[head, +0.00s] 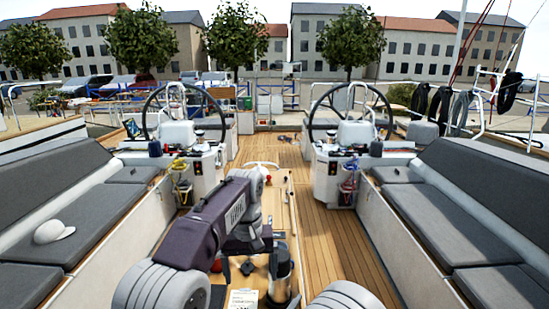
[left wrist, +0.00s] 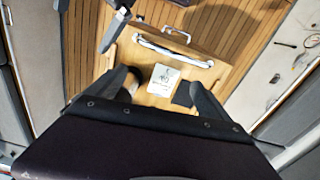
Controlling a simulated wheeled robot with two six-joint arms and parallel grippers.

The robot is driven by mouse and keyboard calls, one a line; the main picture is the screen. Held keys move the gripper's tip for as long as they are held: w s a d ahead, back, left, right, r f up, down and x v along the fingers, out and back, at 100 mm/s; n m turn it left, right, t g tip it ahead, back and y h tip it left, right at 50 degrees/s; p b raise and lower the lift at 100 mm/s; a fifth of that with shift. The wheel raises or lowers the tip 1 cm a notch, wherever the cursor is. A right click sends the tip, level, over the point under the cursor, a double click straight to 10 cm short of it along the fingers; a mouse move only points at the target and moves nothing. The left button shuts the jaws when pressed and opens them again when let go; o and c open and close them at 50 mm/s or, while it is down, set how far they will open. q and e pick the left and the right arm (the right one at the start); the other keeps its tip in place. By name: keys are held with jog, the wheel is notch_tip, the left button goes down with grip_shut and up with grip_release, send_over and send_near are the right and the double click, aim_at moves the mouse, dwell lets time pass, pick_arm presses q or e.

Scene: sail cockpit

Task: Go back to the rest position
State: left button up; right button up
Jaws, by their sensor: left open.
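My left arm reaches in from the lower left of the head view, over the wooden cockpit table (head: 283,205). Its gripper (head: 262,240) points down above the table, partly hidden by my own arm. In the left wrist view the two dark fingers of the left gripper (left wrist: 158,84) stand wide apart, with nothing held between them. Below them on the table (left wrist: 150,107) lie a white booklet (left wrist: 165,78) and a small dark square (left wrist: 183,95). The booklet also shows at the bottom of the head view (head: 242,299). My right gripper is not in view.
A chrome rail (left wrist: 170,50) crosses the table end. Grey bench seats flank the cockpit, with a white cap (head: 54,232) on the left. Bare teak floor (head: 325,245) lies right of the table.

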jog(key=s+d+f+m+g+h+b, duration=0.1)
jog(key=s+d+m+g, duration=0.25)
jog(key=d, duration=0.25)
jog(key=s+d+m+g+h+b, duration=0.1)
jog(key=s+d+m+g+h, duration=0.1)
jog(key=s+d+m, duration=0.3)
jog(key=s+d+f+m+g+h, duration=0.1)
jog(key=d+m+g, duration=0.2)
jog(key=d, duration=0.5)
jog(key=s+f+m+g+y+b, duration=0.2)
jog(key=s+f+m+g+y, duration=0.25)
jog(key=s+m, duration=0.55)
pick_arm(q)
jog(key=s+a+f, duration=0.6)
jog(key=s+f, duration=0.4)
jog(key=s+a+f+m, duration=0.1)
jog(key=s+a+f, duration=0.5)
jog(key=s+f, duration=0.3)
jog(key=shift+s+f+t+p, duration=0.3)
jog(key=shift+s+f+t, duration=0.1)
jog(key=shift+f, duration=0.25)
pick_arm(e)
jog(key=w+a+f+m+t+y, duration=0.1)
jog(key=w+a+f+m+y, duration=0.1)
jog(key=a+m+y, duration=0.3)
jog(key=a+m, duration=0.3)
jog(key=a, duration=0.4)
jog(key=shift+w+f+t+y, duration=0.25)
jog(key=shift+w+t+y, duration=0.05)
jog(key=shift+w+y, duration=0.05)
